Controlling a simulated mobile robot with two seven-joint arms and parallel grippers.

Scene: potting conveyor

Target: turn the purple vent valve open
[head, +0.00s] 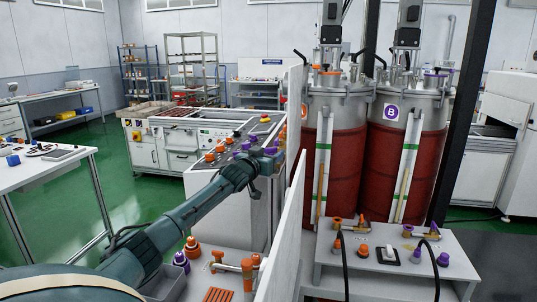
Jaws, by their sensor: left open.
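The right tank (400,150) has a round purple B label, and a purple fitting (436,73) sits on its lid. The left tank (335,150) has orange fittings on its lid. Other purple parts show on the low bench, including a purple-ended brass valve (409,231). I cannot tell for certain which purple part is the vent valve. My left gripper (273,162) is open, small in the picture, at the right edge of the control console, left of the white partition and well apart from the tanks. Nothing shows in its jaws. My right gripper is out of view.
The white partition (287,210) stands between my left arm and the tanks. The console (232,145) bears orange and purple knobs. The low bench (345,257) in front of the tanks holds valves and cables. A dark post (463,110) stands right of the tanks.

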